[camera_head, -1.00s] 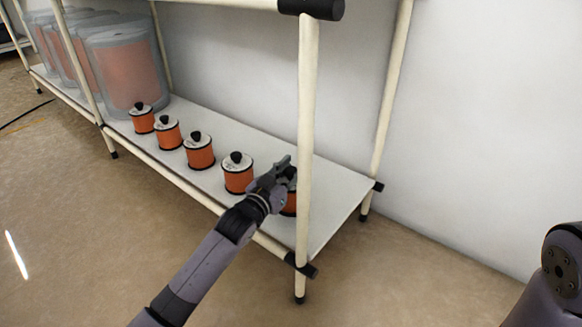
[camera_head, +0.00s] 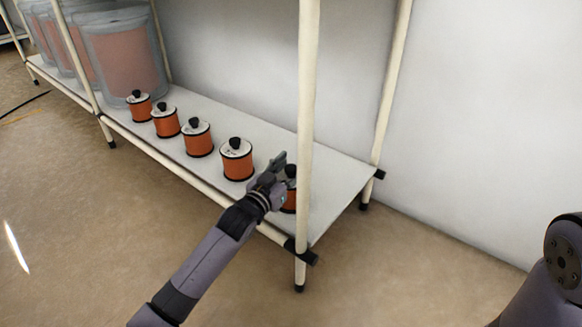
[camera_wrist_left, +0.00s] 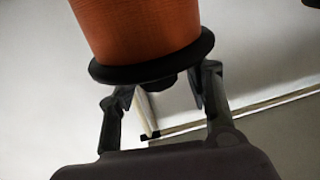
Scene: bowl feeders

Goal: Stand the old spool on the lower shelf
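An orange spool (camera_head: 289,200) with a black knob stands upright at the right end of the white lower shelf (camera_head: 342,178). The front post and my gripper hide part of it. My left gripper (camera_head: 275,165) is just left of its knob. In the left wrist view, the spool's orange body and black flange (camera_wrist_left: 150,70) fill the top, with the knob below the flange. The left gripper's fingers (camera_wrist_left: 165,88) are apart there, on either side of the knob, with gaps showing. My right gripper is out of view.
Several similar spools (camera_head: 237,160) stand in a row to the left on the shelf. Large translucent bins (camera_head: 122,52) stand farther back. A cream post (camera_head: 306,110) rises close to the right of my left gripper. The shelf's right end is bare.

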